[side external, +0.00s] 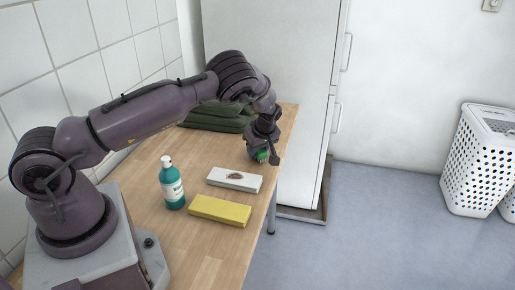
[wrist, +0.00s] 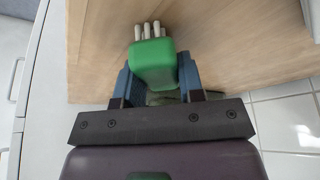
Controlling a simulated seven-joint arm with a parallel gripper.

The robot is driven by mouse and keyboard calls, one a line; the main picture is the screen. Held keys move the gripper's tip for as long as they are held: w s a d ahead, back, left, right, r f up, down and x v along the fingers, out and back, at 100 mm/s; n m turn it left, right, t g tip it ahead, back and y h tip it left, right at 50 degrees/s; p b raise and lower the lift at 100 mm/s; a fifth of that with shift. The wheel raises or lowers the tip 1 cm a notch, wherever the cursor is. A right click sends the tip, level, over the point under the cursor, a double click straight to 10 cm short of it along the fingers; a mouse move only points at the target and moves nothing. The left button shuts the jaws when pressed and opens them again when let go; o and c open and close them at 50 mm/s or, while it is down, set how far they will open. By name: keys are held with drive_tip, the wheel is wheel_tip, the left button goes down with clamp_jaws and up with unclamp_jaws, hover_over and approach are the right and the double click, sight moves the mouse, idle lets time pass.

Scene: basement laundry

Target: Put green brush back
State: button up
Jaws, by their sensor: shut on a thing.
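The green brush (side external: 262,156) is in my gripper (side external: 265,150), above the table near its right edge in the side external view. In the wrist view the green brush (wrist: 153,64) sits between the two fingers of my gripper (wrist: 156,85), with pale bristle tufts or pegs showing at its far end. The fingers press on both of its sides. A white block (side external: 234,179) with a brown oval mark on top lies on the table, nearer the camera than the brush. A yellow block (side external: 220,210) lies in front of it.
A teal bottle with a white cap (side external: 172,185) stands on the wooden table (side external: 150,222) left of the blocks. Folded dark green cloths (side external: 212,121) lie at the back. A white fridge (side external: 265,60) stands behind the table. White laundry baskets (side external: 472,170) stand on the floor at right.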

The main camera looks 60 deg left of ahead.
drive_tip(key=shift+f, duration=0.1)
drive_tip(key=o, duration=0.9)
drive_tip(key=s+d+r+m+t+h, duration=0.15)
drive_tip(key=d+r, duration=0.25)
drive_tip(key=r, duration=0.4)
drive_tip(key=s+d+r+m+h, duration=0.1)
drive_tip(key=s+d+r, duration=0.2)
drive_tip(key=r, duration=0.4)
drive_tip(key=s+d+r+m+h, duration=0.15)
drive_tip(key=d+r, duration=0.25)
drive_tip(key=r, duration=0.4)
drive_tip(key=s+d+r+m+t, duration=0.1)
drive_tip(key=s+d+r+m, duration=0.2)
drive_tip(key=s, duration=0.4)
drive_tip(key=s+d+r+m+t, duration=0.1)
drive_tip(key=s+d+r+m, duration=0.3)
drive_tip(key=s+m, duration=0.2)
drive_tip(key=s+d+r+m+t, duration=0.2)
drive_tip(key=s+d+r+m, duration=0.1)
drive_tip(key=s, duration=0.5)
drive_tip(key=shift+s+d+r+m+h, duration=0.35)
drive_tip(key=shift+d+m, duration=0.2)
drive_tip(key=shift+m, duration=0.45)
